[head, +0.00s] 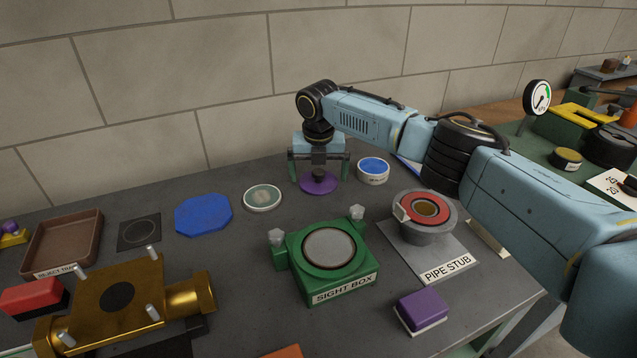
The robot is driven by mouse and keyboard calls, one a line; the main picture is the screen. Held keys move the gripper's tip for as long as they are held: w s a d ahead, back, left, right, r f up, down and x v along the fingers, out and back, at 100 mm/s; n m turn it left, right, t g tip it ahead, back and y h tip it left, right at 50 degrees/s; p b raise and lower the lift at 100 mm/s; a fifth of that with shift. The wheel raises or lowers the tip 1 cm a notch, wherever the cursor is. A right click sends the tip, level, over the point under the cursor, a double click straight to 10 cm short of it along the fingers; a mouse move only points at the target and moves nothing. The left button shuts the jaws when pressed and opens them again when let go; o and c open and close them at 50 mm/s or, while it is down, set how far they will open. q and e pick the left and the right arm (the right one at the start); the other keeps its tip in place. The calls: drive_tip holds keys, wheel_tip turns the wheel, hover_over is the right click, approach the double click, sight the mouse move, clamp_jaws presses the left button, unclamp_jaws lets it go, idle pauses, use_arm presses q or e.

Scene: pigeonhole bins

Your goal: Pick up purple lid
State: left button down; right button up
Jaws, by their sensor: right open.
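The purple lid (320,184) is a round disc with a small dark knob on top, lying on the grey table towards the back. My right gripper (319,177) comes down from above over it, its two dark green fingers open and spread to either side of the lid. I see no firm contact between the fingers and the lid. The gripper's body hides part of the knob. My left gripper does not show.
A blue-topped white tin (373,171) stands close on the right of the lid, and a pale round disc (262,198) lies to the left. The green sight box (326,262) is in front. The pipe stub (424,218) with a red ring stands right. A brown tray (64,242) is far left.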

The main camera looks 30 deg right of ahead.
drive_tip(key=c, duration=0.9)
